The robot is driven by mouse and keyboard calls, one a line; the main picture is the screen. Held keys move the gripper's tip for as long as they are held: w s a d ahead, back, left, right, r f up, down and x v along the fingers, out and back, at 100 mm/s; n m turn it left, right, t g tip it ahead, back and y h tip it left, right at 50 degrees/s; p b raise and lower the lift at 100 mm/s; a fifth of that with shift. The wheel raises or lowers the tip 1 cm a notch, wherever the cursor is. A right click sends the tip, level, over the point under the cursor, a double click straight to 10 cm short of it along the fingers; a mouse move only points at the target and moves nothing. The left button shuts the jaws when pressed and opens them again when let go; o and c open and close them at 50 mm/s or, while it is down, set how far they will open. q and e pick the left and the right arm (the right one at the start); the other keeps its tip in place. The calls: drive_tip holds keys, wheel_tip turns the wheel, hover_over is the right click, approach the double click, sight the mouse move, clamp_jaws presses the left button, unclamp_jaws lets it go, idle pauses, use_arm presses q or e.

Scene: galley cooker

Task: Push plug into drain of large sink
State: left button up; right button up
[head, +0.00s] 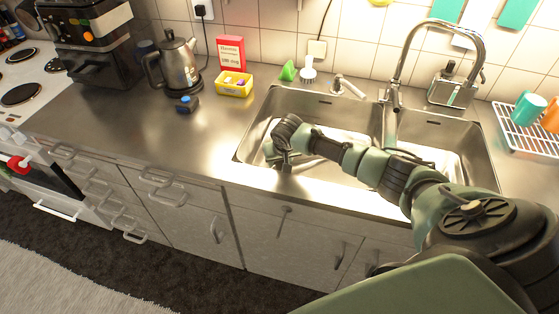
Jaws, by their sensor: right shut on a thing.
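The large sink (318,103) is the left basin of the steel double sink. My right gripper (279,161) reaches down into its left part, with the arm coming in from the right across both basins. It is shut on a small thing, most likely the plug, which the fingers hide. I cannot make out the plug itself or the drain. My left gripper is not in view.
A smaller basin (432,126) with a tall faucet (400,65) lies to the right. A dish brush (308,71) and green wedge (288,71) stand behind the sink. A kettle (178,66), red box (231,53) and yellow tray (234,85) stand left. The counter's front left is clear.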

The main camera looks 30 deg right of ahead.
drive_tip(key=shift+f, duration=0.1)
drive_tip(key=o, duration=1.4)
drive_tip(key=shift+o, duration=0.2)
drive_tip(key=o, duration=0.6)
drive_tip(key=shift+p+v, duration=5)
drive_tip(key=shift+p, duration=1.75)
